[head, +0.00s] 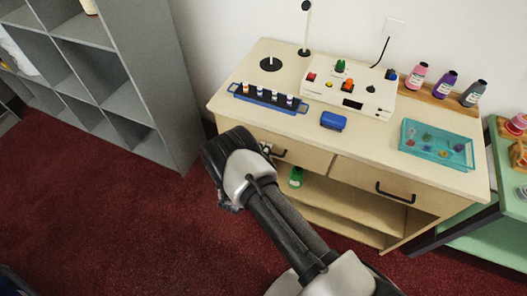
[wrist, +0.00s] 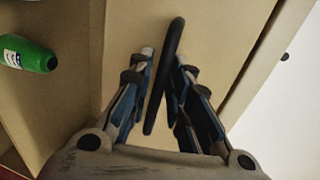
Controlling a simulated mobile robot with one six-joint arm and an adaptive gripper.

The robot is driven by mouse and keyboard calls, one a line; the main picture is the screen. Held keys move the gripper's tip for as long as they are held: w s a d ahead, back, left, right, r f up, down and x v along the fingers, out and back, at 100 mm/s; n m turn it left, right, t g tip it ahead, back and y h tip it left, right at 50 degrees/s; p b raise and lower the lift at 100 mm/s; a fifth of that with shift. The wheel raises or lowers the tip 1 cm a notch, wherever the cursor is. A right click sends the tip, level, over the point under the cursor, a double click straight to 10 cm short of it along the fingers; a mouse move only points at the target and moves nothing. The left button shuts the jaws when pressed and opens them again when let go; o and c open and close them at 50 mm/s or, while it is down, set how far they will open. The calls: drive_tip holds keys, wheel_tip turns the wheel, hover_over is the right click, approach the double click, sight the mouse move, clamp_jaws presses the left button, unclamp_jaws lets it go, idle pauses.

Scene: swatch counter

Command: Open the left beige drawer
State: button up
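The left beige drawer (head: 305,157) is in the front of the beige counter, below its top, and looks flush. Its dark bar handle (head: 280,153) is partly hidden by my gripper (head: 266,149) in the head view. In the wrist view, the drawer front (wrist: 215,45) fills the middle and the black handle (wrist: 167,70) runs lengthwise between the two fingers of my gripper (wrist: 167,62). The fingers are apart, one on each side of the handle. I cannot tell whether either finger touches it.
A right drawer (head: 370,180) with its own handle is beside it. A green bottle (head: 296,177) stands on the open shelf below, also in the wrist view (wrist: 28,54). A grey shelf unit (head: 165,75) stands left; a green table (head: 505,180) is right.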

drive_tip(key=shift+c, duration=0.4)
clamp_jaws()
